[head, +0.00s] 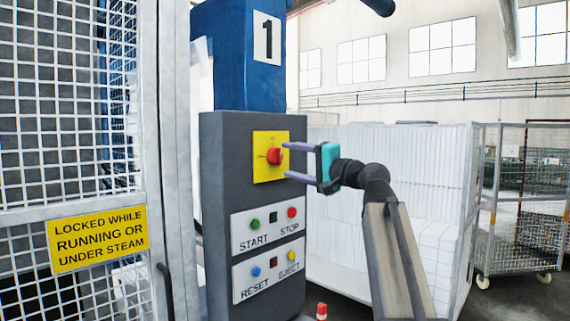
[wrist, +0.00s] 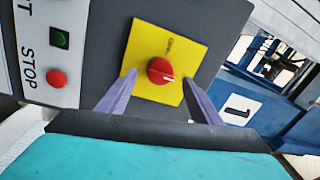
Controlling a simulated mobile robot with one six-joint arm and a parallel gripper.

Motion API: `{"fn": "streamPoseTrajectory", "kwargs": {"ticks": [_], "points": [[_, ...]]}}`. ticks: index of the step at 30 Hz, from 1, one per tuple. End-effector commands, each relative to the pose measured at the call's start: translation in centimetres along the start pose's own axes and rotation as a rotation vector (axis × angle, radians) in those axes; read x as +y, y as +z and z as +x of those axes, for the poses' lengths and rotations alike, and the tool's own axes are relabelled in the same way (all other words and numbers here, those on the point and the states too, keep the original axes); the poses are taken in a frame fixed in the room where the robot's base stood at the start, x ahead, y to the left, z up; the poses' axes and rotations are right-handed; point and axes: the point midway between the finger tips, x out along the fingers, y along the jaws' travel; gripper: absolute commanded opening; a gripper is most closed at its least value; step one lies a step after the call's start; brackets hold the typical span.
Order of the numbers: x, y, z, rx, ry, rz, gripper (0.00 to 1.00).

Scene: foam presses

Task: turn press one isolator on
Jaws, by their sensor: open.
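The isolator is a red rotary knob (head: 274,156) on a yellow plate (head: 263,139), high on the dark grey control box (head: 222,190) below the blue column marked 1 (head: 267,38). In the wrist view the red knob (wrist: 160,70) has a pale pointer mark and sits on the yellow plate (wrist: 178,42), between the fingers. My gripper (head: 287,162) is open, with purple fingers reaching toward the plate from the right, one above and one below the knob's height. In the wrist view my gripper (wrist: 160,95) straddles the knob; I cannot tell whether the fingers touch anything.
Below the isolator are the START/STOP panel (head: 268,228) and the RESET/EJECT panel (head: 269,269). A mesh guard (head: 68,120) with a yellow sign (head: 97,239) stands at left. Stacked white foam (head: 390,150) and a wheeled cage (head: 515,270) are at right.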

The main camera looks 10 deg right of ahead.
Motion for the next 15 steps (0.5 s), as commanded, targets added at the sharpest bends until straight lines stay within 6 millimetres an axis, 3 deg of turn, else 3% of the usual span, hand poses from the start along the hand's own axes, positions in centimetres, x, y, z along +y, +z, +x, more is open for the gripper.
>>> {"fn": "streamPoseTrajectory", "kwargs": {"ticks": [9,15], "points": [[0.3,0.1,-5.5,0.003,0.000,-0.001,0.59],[0.2,0.1,-8.1,0.002,0.001,-0.001,0.59]]}}
